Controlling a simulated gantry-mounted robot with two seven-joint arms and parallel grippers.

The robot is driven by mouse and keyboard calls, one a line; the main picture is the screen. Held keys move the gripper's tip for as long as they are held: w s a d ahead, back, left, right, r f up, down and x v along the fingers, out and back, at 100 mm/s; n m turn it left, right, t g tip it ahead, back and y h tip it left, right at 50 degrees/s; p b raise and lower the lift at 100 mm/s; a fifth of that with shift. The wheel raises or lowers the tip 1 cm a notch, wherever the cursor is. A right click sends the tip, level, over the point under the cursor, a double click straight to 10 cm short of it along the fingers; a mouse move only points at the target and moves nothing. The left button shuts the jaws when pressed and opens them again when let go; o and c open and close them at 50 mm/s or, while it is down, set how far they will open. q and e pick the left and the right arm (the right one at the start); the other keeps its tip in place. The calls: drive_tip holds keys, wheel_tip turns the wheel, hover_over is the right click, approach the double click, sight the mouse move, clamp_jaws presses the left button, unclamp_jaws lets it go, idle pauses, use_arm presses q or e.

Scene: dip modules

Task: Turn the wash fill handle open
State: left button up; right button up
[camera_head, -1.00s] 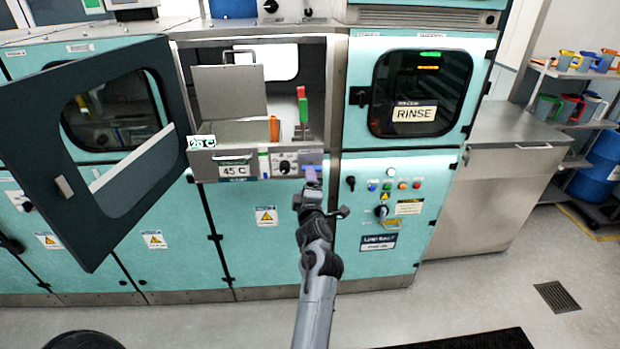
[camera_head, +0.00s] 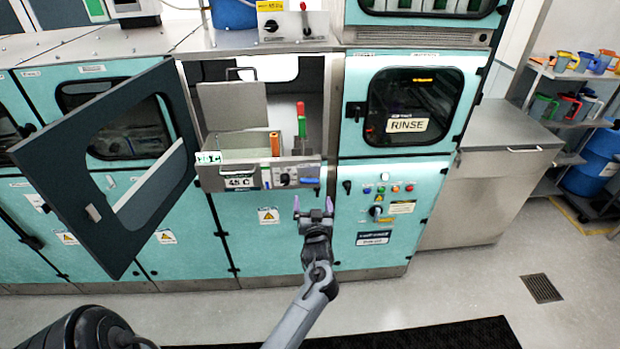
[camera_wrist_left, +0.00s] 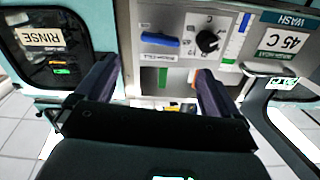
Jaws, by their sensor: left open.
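The wash fill handle looks to be the small blue lever (camera_head: 310,181) on the steel control strip under the open wash chamber. It lies flat and sideways, right of a black knob (camera_head: 285,179). In the left wrist view, which is upside down, the blue lever (camera_wrist_left: 160,40) is horizontal above a small label and beside the black knob (camera_wrist_left: 208,41). My left gripper (camera_head: 313,207) is open and empty, just below the lever and apart from it. Its two fingers (camera_wrist_left: 155,78) also show in the left wrist view, spread wide. My right gripper is not in view.
The dark chamber door (camera_head: 118,165) hangs open at the left. A green-and-red upright handle (camera_head: 301,122) stands in the chamber. The RINSE door (camera_head: 420,105) and a button panel (camera_head: 385,200) are at the right. The floor (camera_head: 470,290) in front is mostly clear.

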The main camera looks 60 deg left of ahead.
sight(310, 182)
use_arm(q)
drive_tip(key=x, duration=1)
drive_tip(key=shift+p, duration=0.35)
drive_tip(key=c, duration=1)
drive_tip(key=shift+n+b, duration=0.35)
drive_tip(key=shift+n, duration=0.15)
drive_tip(key=shift+c, duration=0.2)
drive_tip(key=shift+n, duration=0.3)
drive_tip(key=o, duration=1)
drive_tip(key=shift+o, duration=0.2)
drive_tip(key=b+v, duration=0.1)
drive_tip(key=v, duration=0.9)
drive_tip(key=shift+s+d, duration=0.2)
drive_tip(key=shift+d, duration=0.15)
